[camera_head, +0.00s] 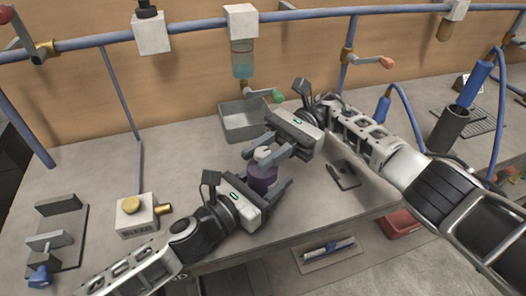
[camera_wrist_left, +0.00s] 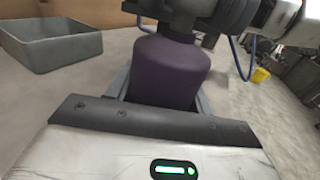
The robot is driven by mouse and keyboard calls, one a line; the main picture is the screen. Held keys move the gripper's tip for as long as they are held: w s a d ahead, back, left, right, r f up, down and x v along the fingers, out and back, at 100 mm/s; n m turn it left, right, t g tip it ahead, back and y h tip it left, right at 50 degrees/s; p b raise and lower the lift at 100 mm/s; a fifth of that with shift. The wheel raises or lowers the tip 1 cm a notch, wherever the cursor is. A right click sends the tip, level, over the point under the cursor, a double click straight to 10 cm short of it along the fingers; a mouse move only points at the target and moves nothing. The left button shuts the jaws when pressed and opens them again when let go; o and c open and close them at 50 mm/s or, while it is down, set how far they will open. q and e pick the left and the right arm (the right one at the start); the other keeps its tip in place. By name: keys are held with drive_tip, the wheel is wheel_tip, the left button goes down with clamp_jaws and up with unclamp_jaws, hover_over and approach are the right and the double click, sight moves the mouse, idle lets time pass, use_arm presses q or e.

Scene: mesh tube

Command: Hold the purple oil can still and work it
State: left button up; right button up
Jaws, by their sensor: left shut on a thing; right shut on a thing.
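The purple oil can (camera_head: 262,179) stands upright on the grey worktop near its front edge. It fills the middle of the left wrist view (camera_wrist_left: 167,72). My left gripper (camera_head: 273,187) is shut around the can's body, one finger on each side.
A grey open bin (camera_head: 240,131) stands behind the can; it also shows in the left wrist view (camera_wrist_left: 50,38). A dark flat tool (camera_head: 343,174) lies to the right. A white box with a yellow knob (camera_head: 137,214) stands to the left. Blue pipes (camera_head: 190,25) run above.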

sight(264, 151)
drive_tip(key=shift+f, duration=0.1)
drive_tip(key=o, duration=1)
wheel_tip(264, 151, up, 10)
drive_tip(key=shift+r, duration=0.1)
drive_tip(key=shift+d, duration=0.1)
